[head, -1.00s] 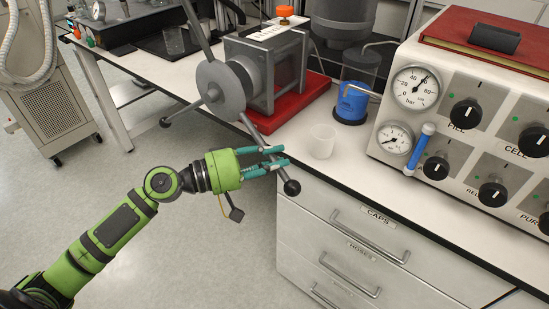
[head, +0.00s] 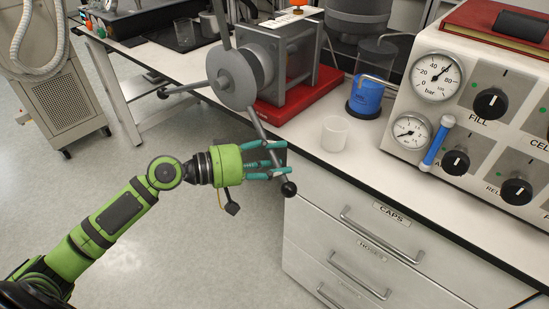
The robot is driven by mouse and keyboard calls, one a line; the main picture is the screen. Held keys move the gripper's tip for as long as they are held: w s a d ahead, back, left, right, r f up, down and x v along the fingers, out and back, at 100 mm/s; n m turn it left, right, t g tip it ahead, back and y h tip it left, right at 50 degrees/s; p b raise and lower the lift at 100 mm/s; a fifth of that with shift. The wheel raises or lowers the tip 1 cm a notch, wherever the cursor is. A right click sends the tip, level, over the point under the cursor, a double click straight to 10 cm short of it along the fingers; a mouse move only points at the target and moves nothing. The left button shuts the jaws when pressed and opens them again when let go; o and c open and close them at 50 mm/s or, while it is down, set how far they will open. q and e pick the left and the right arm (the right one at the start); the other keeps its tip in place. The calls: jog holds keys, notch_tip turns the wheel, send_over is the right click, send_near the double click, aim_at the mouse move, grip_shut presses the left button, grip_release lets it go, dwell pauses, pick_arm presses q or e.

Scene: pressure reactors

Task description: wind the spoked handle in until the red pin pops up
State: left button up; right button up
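The spoked handle has a grey round hub (head: 237,79) on the front of a grey block (head: 280,55) on a red base. One spoke points up, one points left, and one runs down to the right to a black ball end (head: 289,189). My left gripper (head: 280,160) is at this lower spoke, just short of its ball. Its teal fingers are spread on either side of the spoke. An orange-red part (head: 299,3) on top of the block is cut by the top edge; whether it is the pin is unclear. My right gripper is not in view.
A panel with gauges and knobs (head: 490,104) stands further right. Drawers (head: 350,225) are below. Open floor lies left of my arm.

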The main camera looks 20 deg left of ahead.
pick_arm(q)
jog(key=shift+s+a, duration=0.1)
jog(key=v, duration=1.1)
jog(key=shift+s+a, duration=0.25)
jog(key=shift+a, duration=0.1)
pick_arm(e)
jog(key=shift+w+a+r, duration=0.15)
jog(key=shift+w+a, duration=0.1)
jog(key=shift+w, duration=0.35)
pick_arm(q)
jog(key=shift+w, duration=0.1)
